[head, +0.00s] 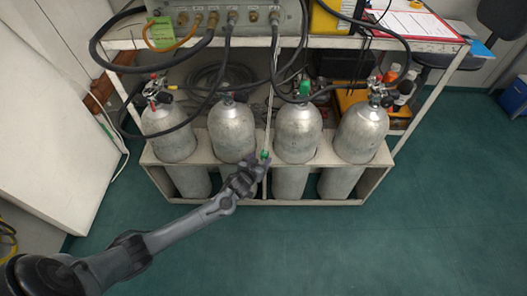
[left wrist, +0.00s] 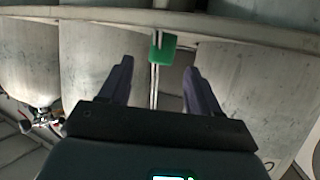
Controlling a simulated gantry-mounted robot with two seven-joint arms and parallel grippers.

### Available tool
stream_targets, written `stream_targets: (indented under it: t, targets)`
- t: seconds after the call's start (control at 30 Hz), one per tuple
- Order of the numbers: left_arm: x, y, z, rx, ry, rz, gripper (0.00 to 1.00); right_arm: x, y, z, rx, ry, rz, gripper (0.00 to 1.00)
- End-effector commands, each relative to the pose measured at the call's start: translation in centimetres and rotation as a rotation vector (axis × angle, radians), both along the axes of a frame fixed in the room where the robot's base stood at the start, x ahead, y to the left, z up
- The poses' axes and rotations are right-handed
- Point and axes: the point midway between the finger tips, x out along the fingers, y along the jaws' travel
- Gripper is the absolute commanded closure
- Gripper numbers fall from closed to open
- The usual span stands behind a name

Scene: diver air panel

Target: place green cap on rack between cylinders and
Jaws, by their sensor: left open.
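A small green cap (head: 265,155) sits at the rack's front top board, between the two middle cylinders. The left wrist view shows the green cap (left wrist: 162,47) at the board's edge, just beyond and between my fingertips. My left gripper (head: 258,163) is open, its two dark fingers (left wrist: 158,68) apart with a gap to the cap on both sides. The middle-left cylinder (head: 232,130) and middle-right cylinder (head: 298,132) stand upright in the rack (head: 222,196). Another green piece (head: 305,88) is on top of the middle-right cylinder. My right gripper is not in view.
Outer cylinders stand at left (head: 168,132) and right (head: 361,132). Black hoses (head: 273,70) hang from the air panel (head: 240,15) over the cylinders. A bench shelf (head: 130,42) is above and behind. Green floor (head: 300,250) in front is clear.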

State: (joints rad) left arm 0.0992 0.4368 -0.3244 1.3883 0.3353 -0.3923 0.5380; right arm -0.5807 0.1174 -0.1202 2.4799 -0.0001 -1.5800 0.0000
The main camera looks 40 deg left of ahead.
Motion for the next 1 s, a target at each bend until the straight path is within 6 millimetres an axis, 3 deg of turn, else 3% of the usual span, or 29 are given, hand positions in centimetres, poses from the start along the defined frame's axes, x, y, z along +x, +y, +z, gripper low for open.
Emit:
stream_targets:
  t: [0.03,0.2,0.53,0.67,0.83,1.0]
  targets:
    - [-1.0,-0.3,0.9,-0.001,0.003,-0.001,0.37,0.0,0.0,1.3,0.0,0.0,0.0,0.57]
    - [-3.5,-1.0,1.9,-0.002,0.002,-0.001,0.37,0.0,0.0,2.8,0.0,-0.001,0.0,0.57]
    - [-6.0,-2.0,2.4,-0.005,0.011,-0.002,0.37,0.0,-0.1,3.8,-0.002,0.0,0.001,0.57]
    - [-7.8,-4.5,2.0,-0.031,0.088,-0.022,0.37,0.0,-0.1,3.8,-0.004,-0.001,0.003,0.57]
    - [-13.6,-10.5,2.2,-0.079,0.317,-0.104,0.37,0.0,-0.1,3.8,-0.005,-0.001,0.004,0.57]
    - [-21.6,-15.3,4.9,-0.085,0.572,-0.232,0.37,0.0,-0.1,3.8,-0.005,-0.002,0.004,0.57]
